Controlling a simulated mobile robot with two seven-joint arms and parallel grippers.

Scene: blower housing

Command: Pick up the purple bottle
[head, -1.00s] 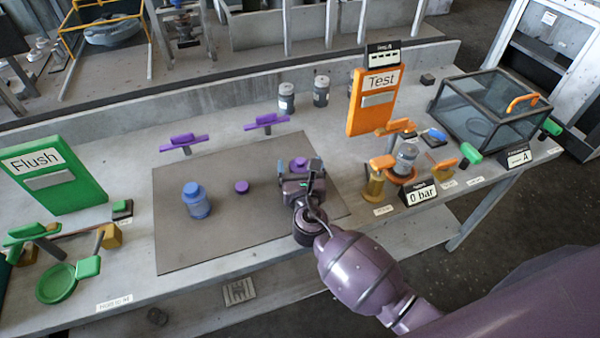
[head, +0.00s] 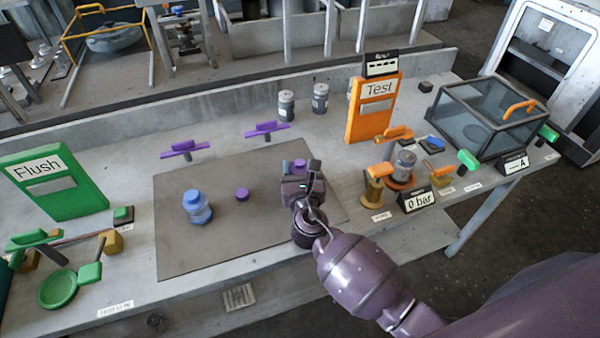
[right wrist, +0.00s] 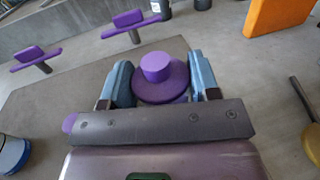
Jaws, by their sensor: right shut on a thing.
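The purple bottle (right wrist: 160,75) stands between the fingers of my right gripper (right wrist: 162,82) in the right wrist view, its round shoulder and narrower top facing the camera. In the head view only a small purple part of the bottle (head: 299,163) shows past my right gripper (head: 300,170), which hides the rest. The right gripper is shut on the bottle, over the right part of the dark mat (head: 200,245). I cannot tell whether the bottle is clear of the mat. My left gripper is not in view.
A blue bottle (head: 196,207) and a small purple cap (head: 242,194) are on the mat to the left. Two purple handles (head: 266,130) stand behind it.

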